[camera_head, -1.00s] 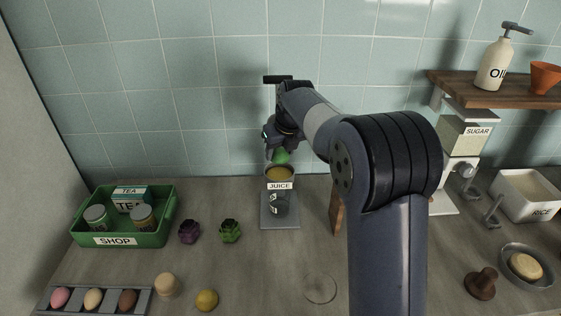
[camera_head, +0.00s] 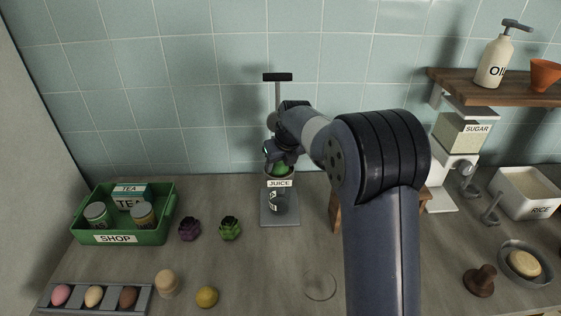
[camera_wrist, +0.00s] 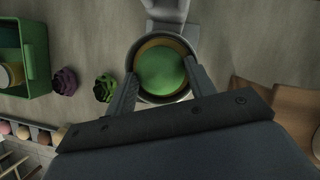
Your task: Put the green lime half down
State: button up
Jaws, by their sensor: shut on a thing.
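The green lime half (camera_head: 281,170) is between the fingers of my gripper (camera_head: 278,163), at the mouth of the cup labelled JUICE (camera_head: 280,183). In the wrist view the lime half (camera_wrist: 161,72) shows as a green dome within the round rim of the juicer cup (camera_wrist: 160,97). My gripper (camera_wrist: 160,82) is shut on the lime half, one finger on each side of it. The juicer has a grey base plate (camera_head: 280,219), a glass under the cup and a black T-handle (camera_head: 277,77) above. The underside of the lime half is hidden.
A green SHOP crate (camera_head: 160,230) with tea stands left. A purple artichoke (camera_head: 189,229), a green artichoke (camera_head: 230,228) and a yellow lemon-like fruit (camera_head: 207,297) lie nearer. A wooden stand (camera_head: 335,213) is right of the juicer. The tiled wall is close behind.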

jog(key=o, duration=1)
jog(key=shift+c, duration=0.2)
jog(key=shift+r, duration=0.15)
jog(key=b+v, duration=0.1)
jog(key=v, duration=1.1)
jog(key=shift+r, duration=0.4)
